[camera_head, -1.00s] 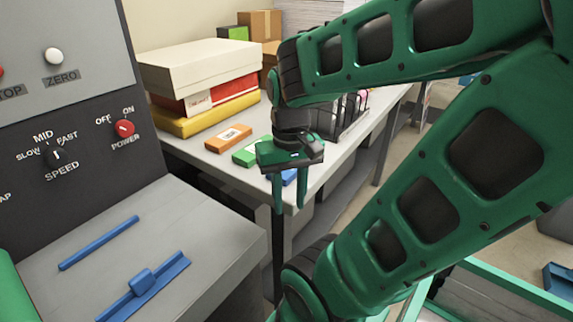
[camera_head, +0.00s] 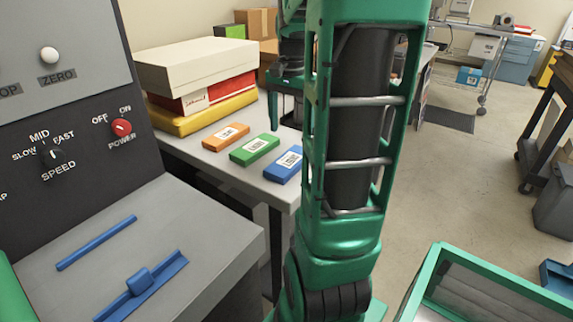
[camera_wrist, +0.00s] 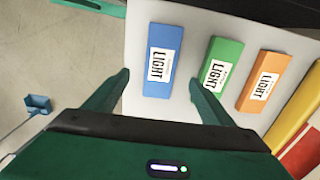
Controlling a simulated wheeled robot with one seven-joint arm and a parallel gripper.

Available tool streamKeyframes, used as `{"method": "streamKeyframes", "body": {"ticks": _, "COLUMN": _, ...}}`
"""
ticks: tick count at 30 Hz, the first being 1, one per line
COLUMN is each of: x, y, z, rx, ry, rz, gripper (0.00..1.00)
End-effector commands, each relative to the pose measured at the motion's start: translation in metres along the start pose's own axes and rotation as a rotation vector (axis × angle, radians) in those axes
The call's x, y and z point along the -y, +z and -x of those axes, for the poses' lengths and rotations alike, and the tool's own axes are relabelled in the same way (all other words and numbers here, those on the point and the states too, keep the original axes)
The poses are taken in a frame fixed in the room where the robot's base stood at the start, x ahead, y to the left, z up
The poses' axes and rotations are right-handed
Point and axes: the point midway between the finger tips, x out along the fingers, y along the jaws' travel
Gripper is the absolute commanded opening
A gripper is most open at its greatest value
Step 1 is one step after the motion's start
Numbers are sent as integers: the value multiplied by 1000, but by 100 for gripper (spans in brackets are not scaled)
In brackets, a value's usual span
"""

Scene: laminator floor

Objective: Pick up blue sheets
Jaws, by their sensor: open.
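The blue sheets (camera_head: 284,165) are a flat blue packet with a white label, lying at the near right end of the grey table. In the wrist view the blue packet (camera_wrist: 163,60) shows its "LIGHT" label, ahead of and between the fingertips. My gripper (camera_wrist: 160,82) is open and empty, its two green fingers spread wider than the packet, apart from it. In the head view my gripper (camera_head: 285,108) is partly hidden behind my arm, above the table and beyond the packet.
A green packet (camera_head: 255,150) and an orange packet (camera_head: 226,137) lie left of the blue one. Stacked boxes (camera_head: 200,75) stand behind them on the table (camera_head: 185,150). The grey machine (camera_head: 140,240) is at left. Open floor (camera_head: 450,180) lies at right.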

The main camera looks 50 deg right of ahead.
Motion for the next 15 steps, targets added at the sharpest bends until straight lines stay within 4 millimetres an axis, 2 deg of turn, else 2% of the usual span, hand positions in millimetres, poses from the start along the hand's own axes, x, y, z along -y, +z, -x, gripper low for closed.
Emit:
{"method": "streamKeyframes", "body": {"ticks": 6, "x": 0, "y": 0, "z": -34, "rx": 3, "ry": 3, "rz": -1, "gripper": 77}}
{"method": "streamKeyframes", "body": {"ticks": 15, "x": 0, "y": 0, "z": -56, "rx": 2, "ry": 2, "rz": 0, "gripper": 77}}
